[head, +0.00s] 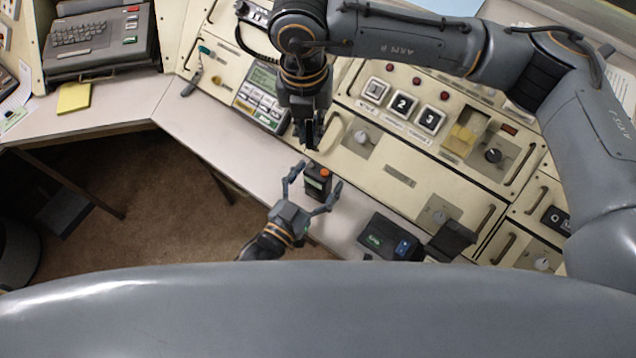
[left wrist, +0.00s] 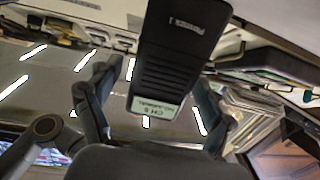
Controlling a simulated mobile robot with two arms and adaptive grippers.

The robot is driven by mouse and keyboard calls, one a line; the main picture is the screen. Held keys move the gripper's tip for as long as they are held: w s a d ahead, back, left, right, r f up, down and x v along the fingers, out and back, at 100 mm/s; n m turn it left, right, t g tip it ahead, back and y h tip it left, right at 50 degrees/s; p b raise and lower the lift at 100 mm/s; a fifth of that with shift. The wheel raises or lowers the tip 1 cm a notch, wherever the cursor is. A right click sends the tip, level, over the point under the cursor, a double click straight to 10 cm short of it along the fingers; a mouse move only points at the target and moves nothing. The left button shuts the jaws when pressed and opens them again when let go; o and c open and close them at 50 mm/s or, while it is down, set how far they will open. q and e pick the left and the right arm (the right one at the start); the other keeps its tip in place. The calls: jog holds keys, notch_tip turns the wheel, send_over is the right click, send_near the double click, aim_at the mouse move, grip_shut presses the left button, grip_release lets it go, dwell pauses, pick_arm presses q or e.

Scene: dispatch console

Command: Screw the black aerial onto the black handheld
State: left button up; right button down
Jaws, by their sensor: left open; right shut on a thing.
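The black handheld (head: 316,184) stands on the pale desk ledge, with an orange part at its top and a greenish label. It also shows in the left wrist view (left wrist: 172,60), with ribs and a pale green label. My left gripper (head: 318,176) is open, with one finger on each side of the handheld; whether they touch it I cannot tell. The open fingers also show in the left wrist view (left wrist: 160,78). My right gripper (head: 308,142) points down above and just behind the handheld, shut on the black aerial, which barely stands out from the dark fingers.
A black unit with a green display (head: 384,237) sits on the ledge to the right. The console panel (head: 400,176) with knobs and handles rises behind. A keypad unit (head: 262,97) is behind on the left. The ledge (head: 215,128) left of the handheld is clear.

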pick_arm(q)
jog(key=shift+w+d, duration=0.1)
jog(key=shift+w, duration=0.05)
grip_shut()
pick_arm(e)
jog(key=shift+f, duration=2.5)
jog(key=shift+f, duration=0.85)
